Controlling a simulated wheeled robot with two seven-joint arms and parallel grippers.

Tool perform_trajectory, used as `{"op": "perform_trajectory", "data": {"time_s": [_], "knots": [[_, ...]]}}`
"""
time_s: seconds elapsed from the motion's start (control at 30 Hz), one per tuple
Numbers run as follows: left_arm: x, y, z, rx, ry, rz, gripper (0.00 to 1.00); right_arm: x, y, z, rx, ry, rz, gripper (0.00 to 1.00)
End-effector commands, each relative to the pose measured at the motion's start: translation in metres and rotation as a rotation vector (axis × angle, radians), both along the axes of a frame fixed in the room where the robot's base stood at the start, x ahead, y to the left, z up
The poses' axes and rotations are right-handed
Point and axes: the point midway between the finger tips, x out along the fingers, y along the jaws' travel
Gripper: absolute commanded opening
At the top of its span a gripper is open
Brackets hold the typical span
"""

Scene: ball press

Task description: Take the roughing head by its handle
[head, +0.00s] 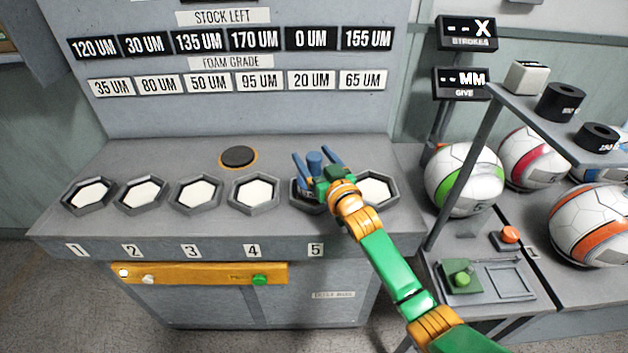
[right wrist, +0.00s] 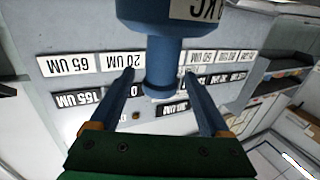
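A blue head with a narrower round handle (head: 314,160) stands at the hexagonal tray (head: 304,199) above number 5; I take it for the roughing head. In the right wrist view its wide body (right wrist: 170,15) carries a partly cut-off label, and its handle (right wrist: 161,75) points toward my palm. My right gripper (head: 317,156) is open, with one blue finger on each side of the handle. In the right wrist view there is a gap between the handle and each finger of the gripper (right wrist: 160,74). My left gripper is not in view.
Hexagonal trays with white pads, such as the one above 4 (head: 256,194), line the bench. A dark round disc (head: 238,157) lies behind them. At right are a shelf (head: 540,120), several balls (head: 465,180) and a small stand with a green knobbed block (head: 461,279).

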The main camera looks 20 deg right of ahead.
Motion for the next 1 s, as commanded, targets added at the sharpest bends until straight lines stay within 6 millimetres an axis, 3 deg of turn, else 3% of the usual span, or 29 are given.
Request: {"op": "perform_trajectory", "data": {"time_s": [0.03, 0.27, 0.3, 1.0], "knots": [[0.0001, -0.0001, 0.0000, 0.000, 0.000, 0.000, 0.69, -0.0001, -0.0001, 0.0000, 0.000, 0.000, 0.000, 0.64], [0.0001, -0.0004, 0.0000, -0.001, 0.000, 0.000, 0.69, -0.0002, -0.0001, -0.0001, 0.000, 0.000, 0.000, 0.02], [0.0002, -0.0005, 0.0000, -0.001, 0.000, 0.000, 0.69, -0.0002, -0.0001, -0.0001, 0.000, 0.000, 0.000, 0.00], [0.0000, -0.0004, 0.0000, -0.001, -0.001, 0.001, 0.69, -0.0003, -0.0001, -0.0002, 0.000, 0.001, 0.000, 0.00]]}}
